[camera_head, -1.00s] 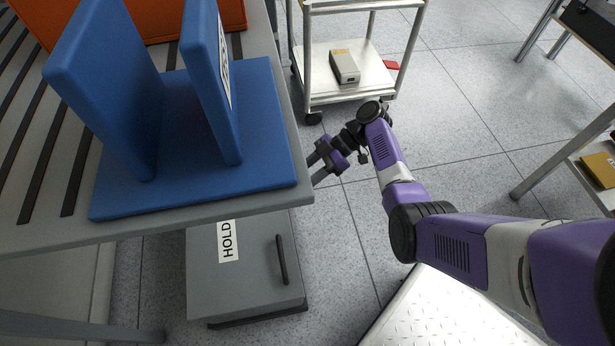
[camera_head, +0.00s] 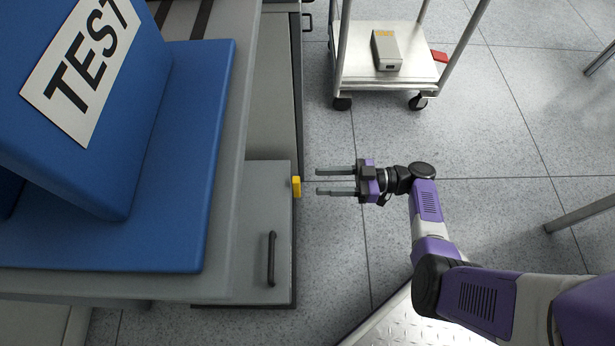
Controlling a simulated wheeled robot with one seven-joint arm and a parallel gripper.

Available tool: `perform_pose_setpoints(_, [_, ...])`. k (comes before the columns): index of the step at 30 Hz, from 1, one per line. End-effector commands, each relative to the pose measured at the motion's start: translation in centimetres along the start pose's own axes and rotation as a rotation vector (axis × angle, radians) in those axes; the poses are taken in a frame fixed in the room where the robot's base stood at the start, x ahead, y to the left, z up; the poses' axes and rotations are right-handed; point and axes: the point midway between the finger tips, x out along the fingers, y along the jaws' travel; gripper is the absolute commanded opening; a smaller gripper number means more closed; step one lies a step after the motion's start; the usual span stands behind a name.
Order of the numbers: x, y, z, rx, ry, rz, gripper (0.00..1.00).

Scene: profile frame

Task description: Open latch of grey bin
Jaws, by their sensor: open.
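The grey bin (camera_head: 258,215) stands on the floor, partly under the table's right edge. Its lid looks shut and carries a dark bar handle (camera_head: 271,258). A small yellow latch (camera_head: 296,187) sits at the bin's right edge, near its far corner. My gripper (camera_head: 318,181) is open and empty to the right of the latch. Its two fingers point left towards the latch, with a small gap between the fingertips and it in the picture. The bin's left part is hidden by the table.
The table (camera_head: 232,170) with a blue stand (camera_head: 190,160) marked TEST overhangs the bin. The tiled floor (camera_head: 330,240) right of the bin is clear.

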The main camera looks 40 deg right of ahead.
Motion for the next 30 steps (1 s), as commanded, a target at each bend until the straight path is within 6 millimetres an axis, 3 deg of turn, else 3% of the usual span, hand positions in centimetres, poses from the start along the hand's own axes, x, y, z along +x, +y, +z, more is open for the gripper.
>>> perform_pose_setpoints(10, [4.9,-0.1,0.1,0.002,-0.003,-0.003,0.44])
perform_pose_setpoints(22, [5.7,0.0,0.1,0.002,-0.002,0.0,0.44])
perform_pose_setpoints(28, [5.6,0.0,0.1,0.002,-0.002,0.0,0.04])
perform_pose_setpoints(30, [5.6,0.0,0.1,0.002,-0.002,0.0,0.0])
